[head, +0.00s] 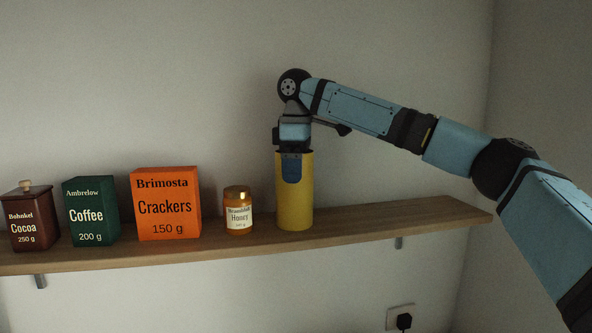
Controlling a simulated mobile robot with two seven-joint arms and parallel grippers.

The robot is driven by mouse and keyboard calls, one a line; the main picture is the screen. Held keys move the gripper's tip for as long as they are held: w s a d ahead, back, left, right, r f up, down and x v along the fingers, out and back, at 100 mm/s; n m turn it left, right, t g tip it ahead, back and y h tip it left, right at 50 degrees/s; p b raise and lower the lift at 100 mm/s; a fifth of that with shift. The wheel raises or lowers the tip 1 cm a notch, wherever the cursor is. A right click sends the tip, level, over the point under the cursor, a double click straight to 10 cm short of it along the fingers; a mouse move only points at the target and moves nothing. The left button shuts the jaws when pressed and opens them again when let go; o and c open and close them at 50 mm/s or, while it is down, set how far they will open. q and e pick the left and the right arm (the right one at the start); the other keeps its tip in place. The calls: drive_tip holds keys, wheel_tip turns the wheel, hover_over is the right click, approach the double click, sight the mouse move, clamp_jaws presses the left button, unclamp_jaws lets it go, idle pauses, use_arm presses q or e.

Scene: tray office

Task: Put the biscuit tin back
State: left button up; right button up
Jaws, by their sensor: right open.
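A plain yellow cylinder (295,207), which looks like the biscuit tin, stands upright on the wooden wall shelf (440,211), right of the honey jar. My right gripper (292,178) points down over its top from above. One blue finger shows in front of the cylinder's upper side; the other finger is hidden. The gripper is open, and I cannot tell whether the finger touches the cylinder. My left gripper is not in view.
Left of the cylinder stand a honey jar (238,213), an orange crackers box (167,205), a green coffee box (90,212) and a brown cocoa box (30,220). The shelf is bare right of the cylinder. A plug socket (401,317) is below.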

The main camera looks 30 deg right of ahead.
wheel_tip(320, 180, up, 11)
drive_tip(key=shift+a+r, duration=0.1)
drive_tip(key=shift+r+p, duration=0.3)
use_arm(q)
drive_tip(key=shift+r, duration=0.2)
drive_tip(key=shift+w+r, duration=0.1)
use_arm(e)
drive_tip(key=shift+f, duration=0.1)
